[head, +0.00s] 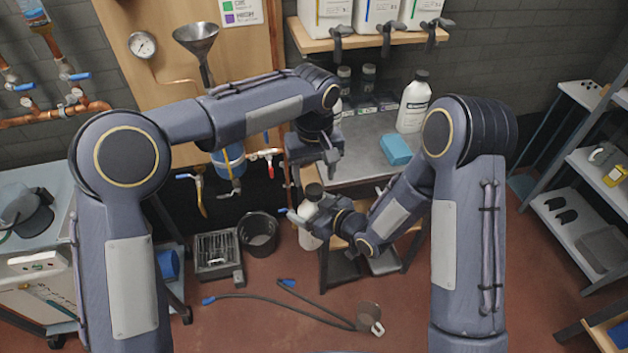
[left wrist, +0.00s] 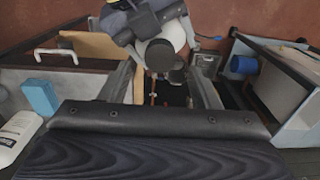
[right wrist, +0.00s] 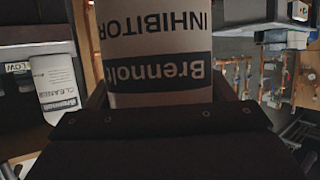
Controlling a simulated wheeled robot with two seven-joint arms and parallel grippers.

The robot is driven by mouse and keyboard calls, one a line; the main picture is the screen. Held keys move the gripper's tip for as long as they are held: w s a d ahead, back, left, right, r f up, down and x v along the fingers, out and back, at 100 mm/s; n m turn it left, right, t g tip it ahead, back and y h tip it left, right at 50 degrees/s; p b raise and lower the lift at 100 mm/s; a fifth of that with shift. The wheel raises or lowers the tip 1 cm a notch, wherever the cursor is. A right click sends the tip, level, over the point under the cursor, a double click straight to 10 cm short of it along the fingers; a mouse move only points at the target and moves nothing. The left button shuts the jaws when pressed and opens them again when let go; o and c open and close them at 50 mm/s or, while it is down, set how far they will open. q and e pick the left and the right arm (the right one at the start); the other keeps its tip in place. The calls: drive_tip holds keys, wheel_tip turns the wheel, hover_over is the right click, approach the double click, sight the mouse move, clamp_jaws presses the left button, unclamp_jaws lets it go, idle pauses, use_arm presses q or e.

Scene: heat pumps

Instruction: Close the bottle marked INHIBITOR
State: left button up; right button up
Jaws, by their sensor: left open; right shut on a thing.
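The white INHIBITOR bottle (head: 309,238) is held upright in my right gripper (head: 312,219), in front of the grey bench. Its label shows upside down in the right wrist view (right wrist: 160,50), between the fingers. A dark cap (head: 314,190) is at the bottle's top; I cannot tell whether it is screwed tight. My left gripper (head: 312,164) is open, pointing down just above the cap. In the left wrist view the dark round cap (left wrist: 160,52) lies beyond and between the left fingertips (left wrist: 163,82), apart from them.
A white CLEANER bottle (head: 413,105) with a black cap and a blue block (head: 395,150) stand on the grey bench (head: 362,130). Small dark-capped bottles stand at its back. A black bucket (head: 259,233) and hoses (head: 285,300) are on the floor below.

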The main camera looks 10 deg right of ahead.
sight(314, 188)
use_arm(q)
drive_tip(key=shift+r, duration=0.2)
wheel_tip(314, 188, up, 4)
drive_tip(key=shift+f, duration=0.2)
drive_tip(key=shift+c, duration=0.4)
drive_tip(key=shift+f, duration=0.1)
drive_tip(key=shift+f, duration=4)
